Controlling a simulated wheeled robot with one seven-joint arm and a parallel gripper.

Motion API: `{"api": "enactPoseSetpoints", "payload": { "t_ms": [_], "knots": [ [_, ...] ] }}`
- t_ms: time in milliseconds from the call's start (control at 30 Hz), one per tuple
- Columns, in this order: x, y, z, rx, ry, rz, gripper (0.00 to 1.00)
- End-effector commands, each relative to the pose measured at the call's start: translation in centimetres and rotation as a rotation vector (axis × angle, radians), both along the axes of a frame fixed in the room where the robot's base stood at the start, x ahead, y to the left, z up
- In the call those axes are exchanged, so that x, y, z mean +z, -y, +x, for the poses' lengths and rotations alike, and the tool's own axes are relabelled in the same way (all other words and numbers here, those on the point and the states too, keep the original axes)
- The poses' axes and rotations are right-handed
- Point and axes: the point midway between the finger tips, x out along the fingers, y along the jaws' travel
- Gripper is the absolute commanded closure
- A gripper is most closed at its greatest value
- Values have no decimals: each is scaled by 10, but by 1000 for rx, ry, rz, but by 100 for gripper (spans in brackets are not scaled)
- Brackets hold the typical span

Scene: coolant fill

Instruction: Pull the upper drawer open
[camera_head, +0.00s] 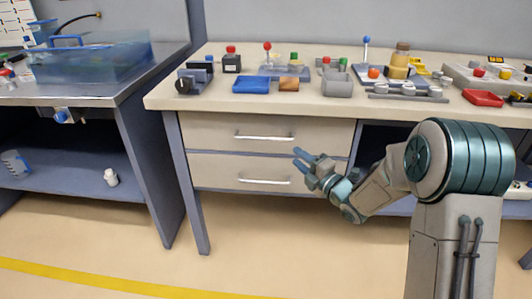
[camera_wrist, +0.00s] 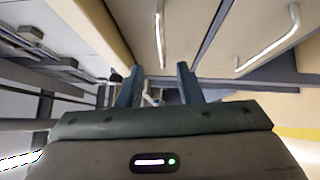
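The upper drawer (camera_head: 215,133) is a beige front under the bench top, with a silver bar handle (camera_head: 264,137). It looks shut, level with the lower drawer. My gripper (camera_head: 298,156) is in front of the drawers, right of the handles, its blue fingers pointing left. In the wrist view, which is turned sideways, my gripper (camera_wrist: 159,75) has its two fingers apart with nothing between them. The upper drawer handle (camera_wrist: 159,30) shows beyond the fingertips, roughly in line with the gap. I see no contact with it.
The lower drawer (camera_head: 215,172) has its own handle (camera_head: 264,181), also in the wrist view (camera_wrist: 270,43). The bench top (camera_head: 215,108) overhangs the drawers and carries a blue tray (camera_head: 251,86) and several parts. A metal table (camera_head: 80,91) stands left. The floor in front is clear.

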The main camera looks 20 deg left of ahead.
Motion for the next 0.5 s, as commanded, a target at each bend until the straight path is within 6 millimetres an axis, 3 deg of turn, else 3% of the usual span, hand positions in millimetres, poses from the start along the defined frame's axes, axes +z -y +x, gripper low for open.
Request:
{"api": "enactPoseSetpoints", "payload": {
  "t_ms": [33,233,500],
  "knots": [
    [-10,-5,-2,22,25,9,67],
    [-11,-18,-3,55,72,25,67],
    [-4,-60,22,55,71,26,67]
  ]
}}
